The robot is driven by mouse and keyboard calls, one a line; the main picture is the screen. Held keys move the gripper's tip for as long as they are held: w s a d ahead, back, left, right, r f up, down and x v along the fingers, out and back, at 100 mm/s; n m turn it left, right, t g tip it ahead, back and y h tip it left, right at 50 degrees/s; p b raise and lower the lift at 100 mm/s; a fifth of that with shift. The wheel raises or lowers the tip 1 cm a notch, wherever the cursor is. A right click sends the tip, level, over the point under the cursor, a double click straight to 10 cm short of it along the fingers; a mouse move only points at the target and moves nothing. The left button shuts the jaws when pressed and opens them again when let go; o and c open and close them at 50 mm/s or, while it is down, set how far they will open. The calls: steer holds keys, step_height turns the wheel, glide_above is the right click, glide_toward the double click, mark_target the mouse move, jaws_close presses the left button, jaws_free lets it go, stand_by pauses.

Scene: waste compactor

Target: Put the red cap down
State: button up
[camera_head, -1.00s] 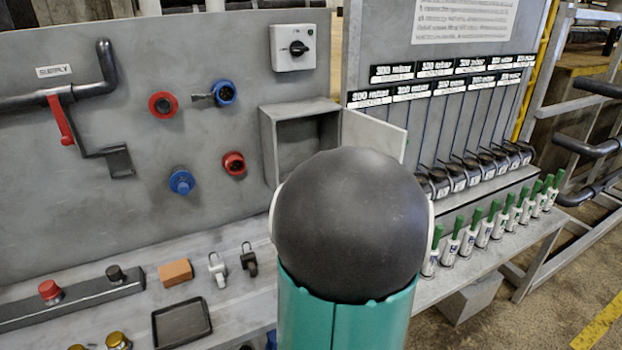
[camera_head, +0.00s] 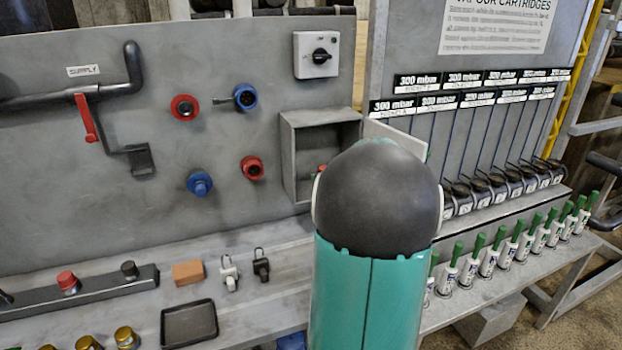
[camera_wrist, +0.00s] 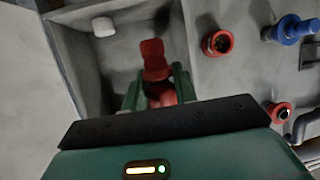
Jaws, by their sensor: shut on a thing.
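The red cap (camera_wrist: 153,60) shows in the wrist view between the two green fingers of my gripper (camera_wrist: 158,85), which is shut on it. Its far end extends past the fingertips, and its near part is partly hidden by the gripper body. The cap is held at the open grey wall box (camera_wrist: 95,70), in front of or within its opening; I cannot tell if it touches the box floor. In the head view a small red part (camera_head: 322,170) shows at the lower right of the box (camera_head: 290,165). My arm's dark round joint hides my gripper there.
The box's pale door (camera_head: 395,140) stands open on the right. Red socket (camera_head: 252,167) and blue plug (camera_head: 200,183) are left of the box. The bench below holds a black tray (camera_head: 189,323), an orange block (camera_head: 187,272) and small clips. Green-topped bottles (camera_head: 470,262) line the right shelf.

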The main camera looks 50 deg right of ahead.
steer(key=w+d, duration=0.2)
steer(key=w, duration=0.1)
steer(key=w+d+f, duration=0.1)
steer(key=w+d, duration=0.1)
steer(key=w, duration=0.2)
steer(key=w+d+f, duration=0.1)
steer(key=w+d, duration=0.1)
steer(key=w, duration=0.1)
steer(key=shift+w+d+f, duration=0.25)
steer(key=shift+w+d, duration=0.1)
steer(key=shift+w+d+f, duration=0.1)
steer(key=shift+w+f, duration=0.05)
steer(key=shift+f, duration=2.15)
steer(key=shift+f, duration=0.15)
steer(key=o, duration=1)
steer(key=shift+c, duration=0.2)
